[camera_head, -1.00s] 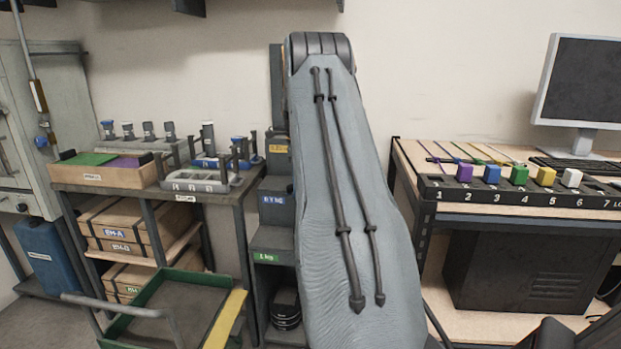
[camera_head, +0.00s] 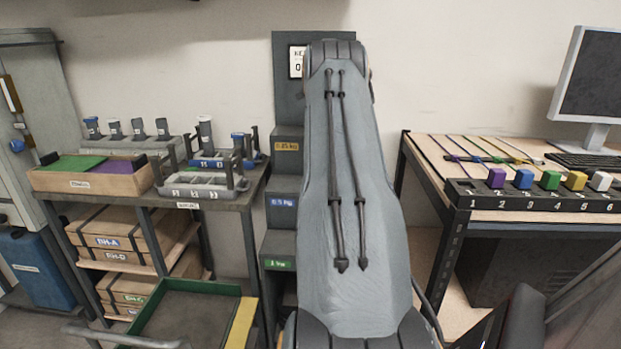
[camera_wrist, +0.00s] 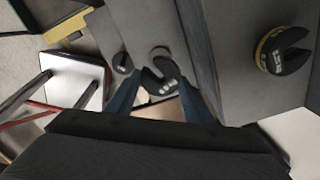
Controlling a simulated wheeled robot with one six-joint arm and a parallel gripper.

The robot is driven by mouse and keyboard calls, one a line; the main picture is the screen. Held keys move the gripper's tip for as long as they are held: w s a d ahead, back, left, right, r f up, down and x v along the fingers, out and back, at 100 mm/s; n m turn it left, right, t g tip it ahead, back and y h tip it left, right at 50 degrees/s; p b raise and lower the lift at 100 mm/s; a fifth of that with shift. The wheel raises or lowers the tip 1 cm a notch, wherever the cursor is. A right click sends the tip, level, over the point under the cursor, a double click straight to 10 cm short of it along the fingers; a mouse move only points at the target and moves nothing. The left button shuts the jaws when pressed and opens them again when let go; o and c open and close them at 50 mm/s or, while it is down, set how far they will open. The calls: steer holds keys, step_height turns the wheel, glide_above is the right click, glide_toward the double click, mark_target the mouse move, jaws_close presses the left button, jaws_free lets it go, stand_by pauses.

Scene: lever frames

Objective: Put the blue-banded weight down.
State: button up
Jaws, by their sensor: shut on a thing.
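In the wrist view, a dark slotted weight (camera_wrist: 158,84) with pale lettering sits between the two fingertips of my gripper (camera_wrist: 158,98). My gripper is shut on it. Its blue band cannot be made out clearly. A grey step surface (camera_wrist: 145,22) lies beyond the weight; I cannot tell whether the weight touches it. In the head view, the dark stepped stand (camera_head: 285,160) carries yellow, blue (camera_head: 282,202) and green labels. My arm covers its right side and hides my gripper and the weight.
A yellow-banded weight (camera_wrist: 284,50) sits on a neighbouring step. A small dark disc (camera_wrist: 122,63) lies left of the held weight. A green-edged cart (camera_head: 190,286) is left of the stand, below a bench with racks (camera_head: 200,190). A desk (camera_head: 450,150) with coloured blocks stands right.

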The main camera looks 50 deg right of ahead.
step_height(320, 180, down, 6)
steer(key=shift+w+a+r+p, duration=0.1)
steer(key=shift+w+r+p, duration=0.05)
steer(key=shift+p, duration=0.3)
steer(key=shift+f+p, duration=0.35)
steer(key=shift+f, duration=1.55)
steer(key=shift+f, duration=0.2)
steer(key=o, duration=1.5)
